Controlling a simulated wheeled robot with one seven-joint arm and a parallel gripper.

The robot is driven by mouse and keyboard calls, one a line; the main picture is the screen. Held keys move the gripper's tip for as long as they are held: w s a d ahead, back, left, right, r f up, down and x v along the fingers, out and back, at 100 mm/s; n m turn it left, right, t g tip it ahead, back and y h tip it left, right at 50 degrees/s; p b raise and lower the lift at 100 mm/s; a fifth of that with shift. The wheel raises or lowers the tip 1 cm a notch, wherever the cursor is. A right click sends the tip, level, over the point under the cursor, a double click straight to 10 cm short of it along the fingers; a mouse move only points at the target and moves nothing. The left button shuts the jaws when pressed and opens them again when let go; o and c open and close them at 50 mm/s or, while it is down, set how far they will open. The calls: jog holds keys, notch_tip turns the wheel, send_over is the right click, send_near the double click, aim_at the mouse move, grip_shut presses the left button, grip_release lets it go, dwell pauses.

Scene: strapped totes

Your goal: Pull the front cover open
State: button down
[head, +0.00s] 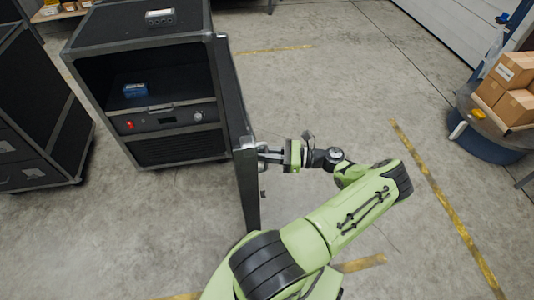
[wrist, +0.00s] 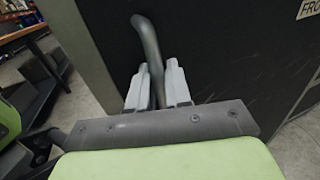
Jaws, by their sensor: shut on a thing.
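The front cover (head: 249,190) is a dark panel with grey edging, hinged at the right side of the black case (head: 150,85). It stands swung out toward me, seen almost edge-on, and the case front is exposed. My gripper (head: 264,154) is at the cover's right-hand face. In the wrist view my gripper (wrist: 158,90) has its two grey fingers shut on a curved grey handle (wrist: 147,40) on the cover (wrist: 225,50). The lower part of the handle is hidden between the fingers. A partly cut-off label (wrist: 308,9) sits on the cover.
Inside the case are a small blue box (head: 135,90) and a panel with a red switch (head: 130,124). Another dark case (head: 35,120) stands at the left. Cardboard boxes (head: 510,85) sit on a round blue-based stand at the right. Floor beyond the cover is clear.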

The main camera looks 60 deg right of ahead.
jog(key=c, duration=1.3)
grip_release()
jog(key=shift+o, duration=0.2)
jog(key=b+v, duration=0.1)
jog(key=v, duration=1.4)
jog(key=shift+s, duration=0.4)
